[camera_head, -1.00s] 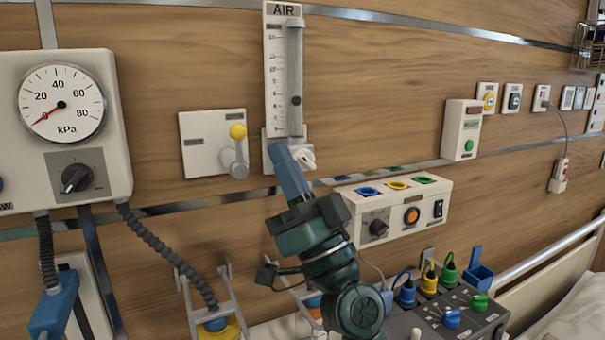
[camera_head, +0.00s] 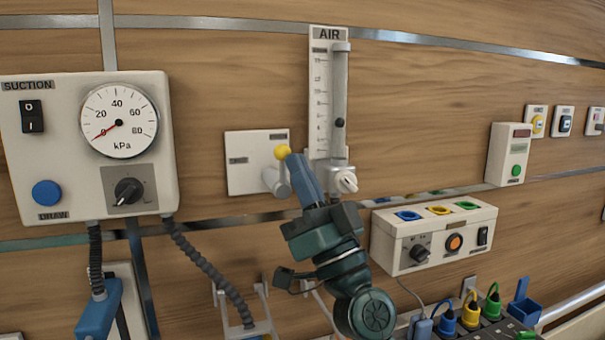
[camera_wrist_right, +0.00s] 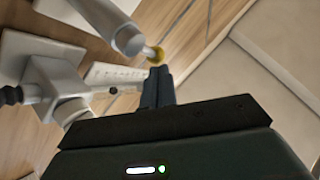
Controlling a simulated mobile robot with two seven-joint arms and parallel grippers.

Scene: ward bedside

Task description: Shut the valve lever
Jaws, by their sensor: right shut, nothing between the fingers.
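The valve lever is a grey-white cylinder (camera_head: 274,181) with a yellow ball knob (camera_head: 282,152). It stands out from a white wall plate (camera_head: 246,163) with small dark labels. The knob is at the top, near the plate's right edge. My right gripper (camera_head: 294,162) is shut and empty, its blue fingers pointing up at the knob's right side in the head view. In the right wrist view, the fingertips (camera_wrist_right: 159,72) are right beside the yellow knob (camera_wrist_right: 153,53); I cannot tell whether they touch. The fingers hide part of the plate. My left gripper is not in view.
The AIR flowmeter (camera_head: 322,105) with its white knob (camera_head: 344,181) is just right of my fingers. A suction gauge panel (camera_head: 60,150) with hoses is at left. A control box (camera_head: 430,238) is at lower right. Bare wood wall lies above the plate.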

